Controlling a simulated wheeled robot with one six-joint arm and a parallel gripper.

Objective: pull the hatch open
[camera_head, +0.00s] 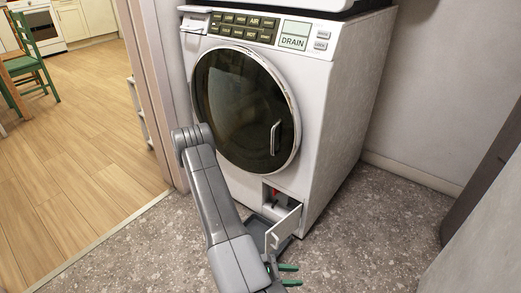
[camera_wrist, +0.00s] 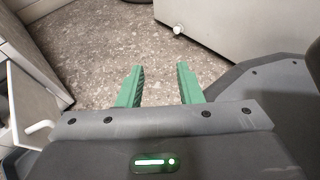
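The washer (camera_head: 345,95) has a small hatch low on its front right corner. The hatch flap (camera_head: 284,228) stands swung out from the body, and a recess (camera_head: 272,195) with something red inside shows behind it. In the wrist view a pale panel with a white bar handle (camera_wrist: 40,127), seemingly this flap, is at the left edge. My gripper (camera_head: 290,275) is in front of the flap, low over the floor. In the wrist view its green fingers (camera_wrist: 160,84) are apart with nothing between them, and the panel is to their left, outside them.
The round glass door (camera_head: 240,105) with its handle (camera_head: 275,138) looks closed. Speckled floor (camera_head: 365,235) is clear to the right, up to a wall. A doorway to a wood-floored kitchen with a green chair (camera_head: 38,62) is left.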

